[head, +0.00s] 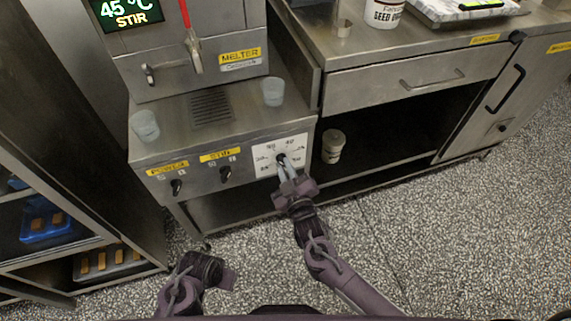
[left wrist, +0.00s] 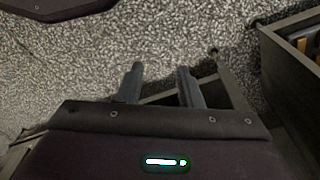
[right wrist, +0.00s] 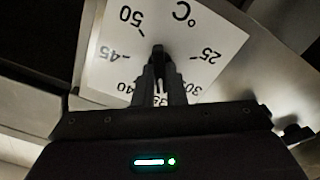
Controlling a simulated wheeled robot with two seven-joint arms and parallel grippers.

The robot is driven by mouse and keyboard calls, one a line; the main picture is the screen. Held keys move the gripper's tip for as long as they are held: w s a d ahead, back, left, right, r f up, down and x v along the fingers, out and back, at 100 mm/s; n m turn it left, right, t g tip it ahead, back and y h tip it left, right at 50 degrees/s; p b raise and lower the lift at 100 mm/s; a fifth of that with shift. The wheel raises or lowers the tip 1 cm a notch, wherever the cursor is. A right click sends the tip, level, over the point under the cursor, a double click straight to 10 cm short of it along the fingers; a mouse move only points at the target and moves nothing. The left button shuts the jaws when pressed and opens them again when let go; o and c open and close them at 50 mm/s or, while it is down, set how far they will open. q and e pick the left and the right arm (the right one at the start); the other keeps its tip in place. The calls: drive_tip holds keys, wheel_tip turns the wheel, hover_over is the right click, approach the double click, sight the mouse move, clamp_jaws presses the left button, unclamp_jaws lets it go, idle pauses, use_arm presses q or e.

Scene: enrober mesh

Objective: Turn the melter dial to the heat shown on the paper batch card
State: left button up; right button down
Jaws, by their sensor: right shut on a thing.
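The melter dial is a dark knob (head: 281,158) on a white scale plate (head: 262,166) on the machine's front. My right gripper (head: 286,167) is shut on the knob from the front. In the right wrist view the knob (right wrist: 158,50) sits between the fingertips (right wrist: 160,72), and the plate (right wrist: 205,35) shows 25, 30, 40, 45, 50 and °C. The fingers partly cover the lower marks, and I cannot tell where the pointer stands. My left gripper (head: 228,279) is low, away from the machine; its fingers (left wrist: 161,85) are apart and empty. I cannot make out the batch card.
The melter display (head: 128,12) reads 45 °C and STIR. POWER (head: 176,187) and STIR (head: 225,174) knobs are left of the dial. Cups (head: 273,92) stand on the machine's ledge. A shelf rack (head: 60,215) is at left; speckled floor (head: 430,230) is open at right.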

use_arm(q)
wheel_tip(320, 180, down, 9)
drive_tip(key=s+a+p, duration=0.2)
drive_tip(key=shift+p, duration=0.4)
use_arm(e)
drive_tip(key=shift+f+n, duration=0.1)
drive_tip(key=shift+n, duration=4.2)
use_arm(q)
drive_tip(key=shift+s+a, duration=0.1)
use_arm(e)
drive_tip(key=c, duration=1.5)
unclamp_jaws()
